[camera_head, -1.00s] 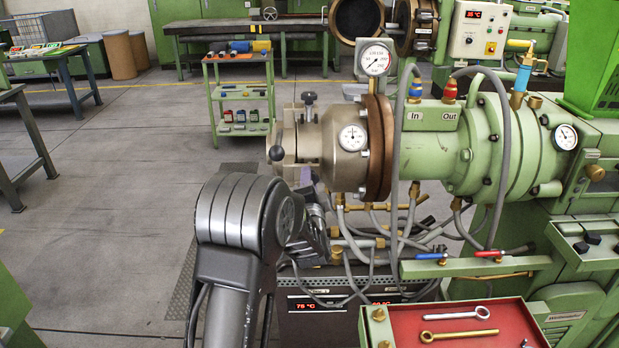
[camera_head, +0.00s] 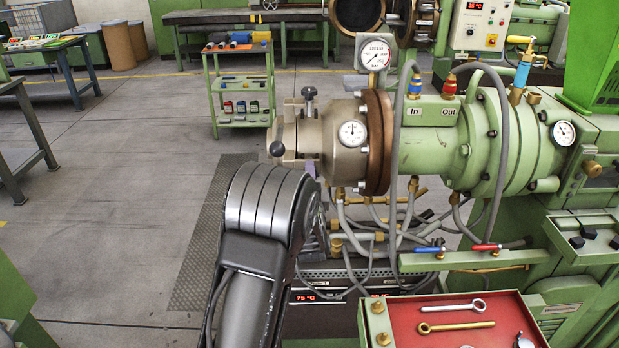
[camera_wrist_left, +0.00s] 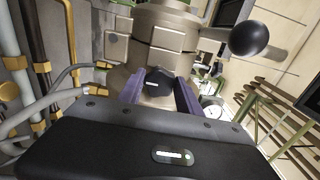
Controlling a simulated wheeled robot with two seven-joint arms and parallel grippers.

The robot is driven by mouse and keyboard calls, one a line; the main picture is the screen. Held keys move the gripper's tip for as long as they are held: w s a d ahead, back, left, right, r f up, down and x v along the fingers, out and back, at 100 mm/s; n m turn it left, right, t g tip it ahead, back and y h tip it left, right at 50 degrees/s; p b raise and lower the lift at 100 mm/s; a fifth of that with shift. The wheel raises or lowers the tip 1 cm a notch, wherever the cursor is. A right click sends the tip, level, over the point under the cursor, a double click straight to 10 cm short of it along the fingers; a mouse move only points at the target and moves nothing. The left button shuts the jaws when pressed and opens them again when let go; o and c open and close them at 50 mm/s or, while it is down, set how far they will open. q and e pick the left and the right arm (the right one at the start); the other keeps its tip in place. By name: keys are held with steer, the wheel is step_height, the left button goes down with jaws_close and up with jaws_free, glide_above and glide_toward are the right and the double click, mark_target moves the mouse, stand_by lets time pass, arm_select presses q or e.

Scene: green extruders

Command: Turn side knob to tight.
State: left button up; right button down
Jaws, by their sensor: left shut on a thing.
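The dark side knob (camera_wrist_left: 160,82) sits on the tan metal extruder head, which also shows in the head view (camera_head: 340,135). My left gripper (camera_wrist_left: 160,92) has its two purple fingers on either side of this knob and is shut on it. The knob's marking is too small to read. In the head view my own arm hides the knob and nearly all of the gripper, apart from a bit of purple (camera_head: 311,169) under the head. My right gripper is in neither view.
A black ball handle (camera_head: 277,149) sticks out at the head's left end, close to my arm, and another dark knob (camera_head: 309,94) stands on top. Hoses and brass pipes (camera_head: 385,240) crowd below. A red tray (camera_head: 440,340) with wrenches is at front right.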

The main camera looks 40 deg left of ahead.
arm_select(q)
steer(key=o, duration=1.4)
steer(key=shift+c, duration=0.2)
steer(key=shift+d, duration=0.1)
steer(key=b+v, duration=0.1)
steer(key=v, duration=0.6)
steer(key=shift+s+d, duration=0.2)
steer(key=shift+s, duration=0.1)
